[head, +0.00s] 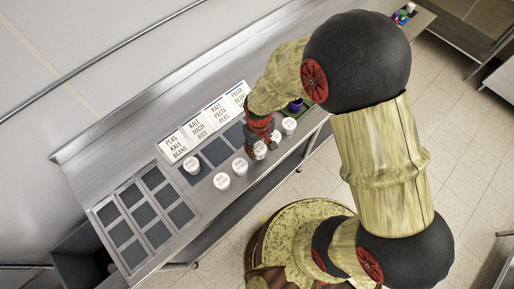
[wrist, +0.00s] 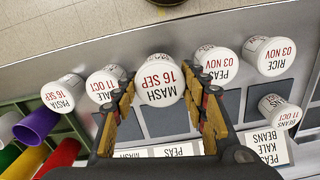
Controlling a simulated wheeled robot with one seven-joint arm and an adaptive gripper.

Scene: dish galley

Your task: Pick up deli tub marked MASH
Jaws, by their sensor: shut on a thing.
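The deli tub marked MASH, 16 SEP (wrist: 160,92), is white with a round lid and sits between my fingers in the wrist view. My gripper (wrist: 163,78) is shut on it, with one finger at each side. In the head view the tub (head: 260,150) shows just below my gripper (head: 262,138), near the counter's front edge. I cannot tell whether its base touches the counter.
A tub ending in LE (wrist: 104,82) is close on the left, PEAS (wrist: 218,64) on the right. PASTA (wrist: 62,93), RICE (wrist: 270,55) and BEANS (wrist: 277,110) stand farther out. Label cards (head: 196,130) line the back. Empty dark-celled trays (head: 130,222) lie at left.

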